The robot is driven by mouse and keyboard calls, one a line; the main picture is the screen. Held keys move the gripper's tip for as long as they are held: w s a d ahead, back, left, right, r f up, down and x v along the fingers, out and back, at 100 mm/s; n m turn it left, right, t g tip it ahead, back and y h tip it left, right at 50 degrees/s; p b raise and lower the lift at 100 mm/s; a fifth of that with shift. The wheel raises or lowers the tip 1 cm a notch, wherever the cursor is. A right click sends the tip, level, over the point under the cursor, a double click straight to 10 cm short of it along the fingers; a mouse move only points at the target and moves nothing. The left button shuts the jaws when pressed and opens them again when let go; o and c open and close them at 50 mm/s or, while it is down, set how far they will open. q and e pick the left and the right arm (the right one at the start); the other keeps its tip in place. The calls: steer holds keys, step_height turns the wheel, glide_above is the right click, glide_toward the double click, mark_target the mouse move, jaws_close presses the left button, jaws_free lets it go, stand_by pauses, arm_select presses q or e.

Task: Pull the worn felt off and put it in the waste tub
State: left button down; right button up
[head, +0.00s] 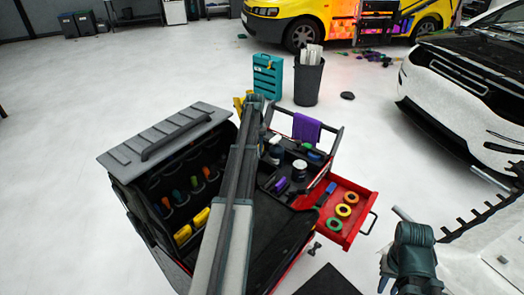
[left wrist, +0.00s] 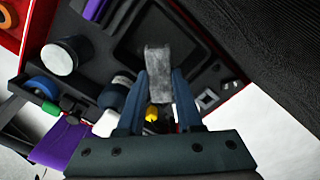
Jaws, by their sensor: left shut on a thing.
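A worn grey strip of felt (left wrist: 158,68) stands between the two fingers of my left gripper (left wrist: 160,88), which is shut on it, above the cart's black top. In the head view the left arm crosses the cart and the felt cannot be made out. My right gripper (head: 408,262) is at the lower right of the head view, apart from the cart; its finger opening is unclear. A dark bin (head: 306,84) with pale rolls sticking out stands on the floor beyond the cart; I cannot tell if it is the waste tub.
The cart's red drawer (head: 331,229) is open, with coloured tape rings. A purple cloth (head: 307,128) hangs on the cart's rail. A jar (head: 299,170) sits on the top tray. A teal case (head: 267,77) stands near the bin. A white car (head: 462,100) is at right.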

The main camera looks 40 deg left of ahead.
arm_select(q)
steer(key=shift+f, duration=0.25)
step_height(320, 180, down, 6)
steer(key=b, duration=0.6)
steer(key=shift+b, duration=0.3)
steer(key=shift+f+b, duration=1)
steer(key=shift+f, duration=0.05)
stand_by(0.9)
steer(key=shift+c, duration=2.4)
jaws_free()
steer(key=shift+r, duration=0.1)
